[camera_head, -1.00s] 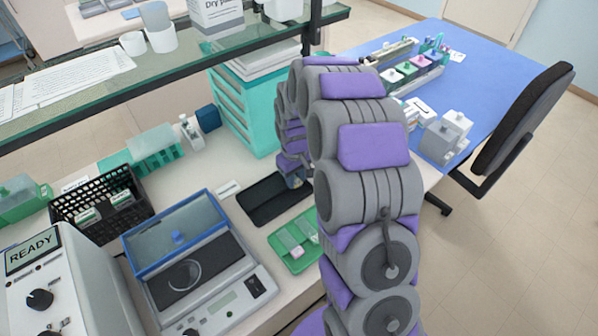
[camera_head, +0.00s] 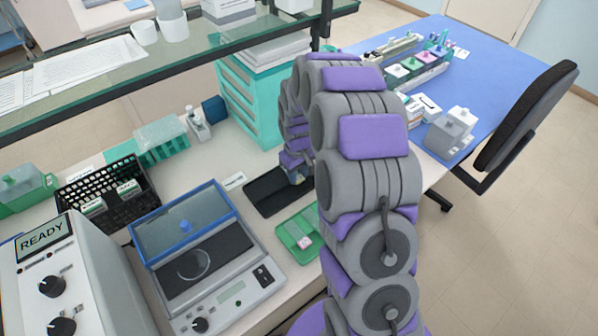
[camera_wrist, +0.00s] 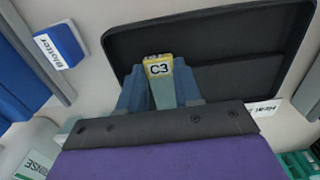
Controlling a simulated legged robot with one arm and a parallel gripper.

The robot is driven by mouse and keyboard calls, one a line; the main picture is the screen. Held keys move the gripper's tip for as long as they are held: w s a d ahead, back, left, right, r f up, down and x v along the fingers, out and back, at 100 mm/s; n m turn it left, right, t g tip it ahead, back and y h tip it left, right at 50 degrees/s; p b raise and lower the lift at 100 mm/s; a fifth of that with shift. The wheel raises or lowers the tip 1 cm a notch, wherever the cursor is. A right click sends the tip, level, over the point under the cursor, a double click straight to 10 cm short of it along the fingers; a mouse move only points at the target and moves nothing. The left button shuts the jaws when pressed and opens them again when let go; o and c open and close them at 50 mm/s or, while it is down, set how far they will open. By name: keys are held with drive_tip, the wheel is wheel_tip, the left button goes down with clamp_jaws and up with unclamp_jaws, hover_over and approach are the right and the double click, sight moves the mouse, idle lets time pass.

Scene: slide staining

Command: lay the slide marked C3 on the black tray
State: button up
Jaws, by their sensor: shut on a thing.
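The slide marked C3 (camera_wrist: 158,68) has a yellow label end and a pale glass part. In the wrist view my gripper (camera_wrist: 160,92) is shut on it, with the blue-grey fingers on either side. The black tray (camera_wrist: 235,40) lies beyond and under the fingertips, and the labelled end shows against it. I cannot tell whether the slide touches the tray. In the head view the black tray (camera_head: 262,197) lies on the bench, and my gripper (camera_head: 298,177) is at its right end, partly hidden by my arm. The slide cannot be made out there.
A green tray (camera_head: 288,229) with a pink-labelled piece lies in front of the black tray. A balance (camera_head: 240,290) with a blue-framed lid stands left of it. A black basket (camera_head: 75,194) and a teal drawer unit (camera_head: 245,95) are nearby. The glass shelf (camera_head: 110,80) hangs above.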

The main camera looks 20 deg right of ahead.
drive_tip(key=o, duration=0.7)
drive_tip(key=shift+d, duration=0.3)
drive_tip(key=o, duration=0.4)
drive_tip(key=shift+d, duration=0.55)
drive_tip(key=shift+a, duration=0.5)
drive_tip(key=shift+a+r, duration=0.1)
drive_tip(key=shift+r, duration=0.15)
drive_tip(key=r+p, duration=0.1)
drive_tip(key=r, duration=0.4)
drive_tip(key=r+p, duration=0.1)
drive_tip(key=r, duration=0.5)
drive_tip(key=r+p, duration=0.1)
drive_tip(key=r, duration=0.4)
drive_tip(key=shift+d+r, duration=0.35)
drive_tip(key=shift+d, duration=0.1)
